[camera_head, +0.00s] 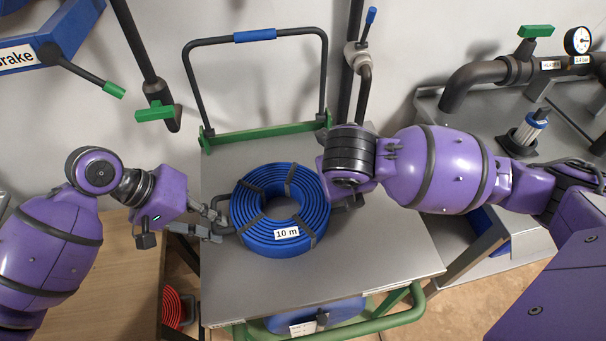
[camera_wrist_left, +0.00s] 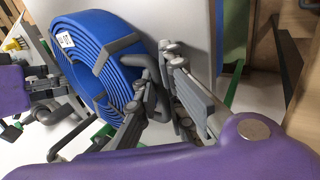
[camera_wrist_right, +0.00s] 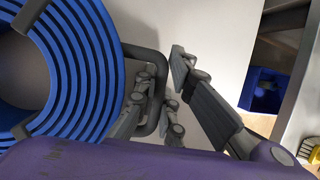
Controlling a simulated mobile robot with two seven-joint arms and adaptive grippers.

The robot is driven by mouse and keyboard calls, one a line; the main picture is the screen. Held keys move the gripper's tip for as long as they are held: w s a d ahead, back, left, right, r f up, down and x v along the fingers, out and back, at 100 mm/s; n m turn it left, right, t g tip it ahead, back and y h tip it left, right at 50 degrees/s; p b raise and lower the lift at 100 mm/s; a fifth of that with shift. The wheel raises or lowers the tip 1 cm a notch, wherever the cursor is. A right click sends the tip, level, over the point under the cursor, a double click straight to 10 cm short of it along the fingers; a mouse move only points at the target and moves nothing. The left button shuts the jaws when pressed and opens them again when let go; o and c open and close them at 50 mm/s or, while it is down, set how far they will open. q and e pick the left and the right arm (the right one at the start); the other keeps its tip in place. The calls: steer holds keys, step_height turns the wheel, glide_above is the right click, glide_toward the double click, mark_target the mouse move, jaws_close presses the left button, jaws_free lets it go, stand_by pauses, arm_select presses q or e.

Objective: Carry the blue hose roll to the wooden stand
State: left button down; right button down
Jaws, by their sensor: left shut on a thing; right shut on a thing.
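The blue hose roll (camera_head: 303,222), labelled "10 m", lies flat at the trolley's grey top, bound by grey straps. I cannot tell if it rests on the top or is just above it. My left gripper (camera_head: 218,224) is shut on the roll's left grey handle (camera_wrist_left: 152,86). My right gripper (camera_wrist_right: 165,95) is shut on the opposite grey handle (camera_wrist_right: 157,70); in the head view my right arm mostly hides it. The wooden stand (camera_head: 124,262) is at the lower left, partly covered by my left arm.
The trolley (camera_head: 372,266) has a green frame and a tall push bar (camera_head: 255,36) at the back. A red coil (camera_head: 172,308) sits low beside the wooden stand. A grey bench with pipes (camera_head: 470,110) is on the right. A black pipe with a green lever (camera_head: 154,112) hangs at the back left.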

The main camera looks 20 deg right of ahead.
arm_select(q)
steer(key=shift+r, duration=0.2)
arm_select(e)
steer(key=shift+w+a+r, duration=0.1)
steer(key=shift+w+r, duration=0.1)
steer(key=shift+r, duration=0.1)
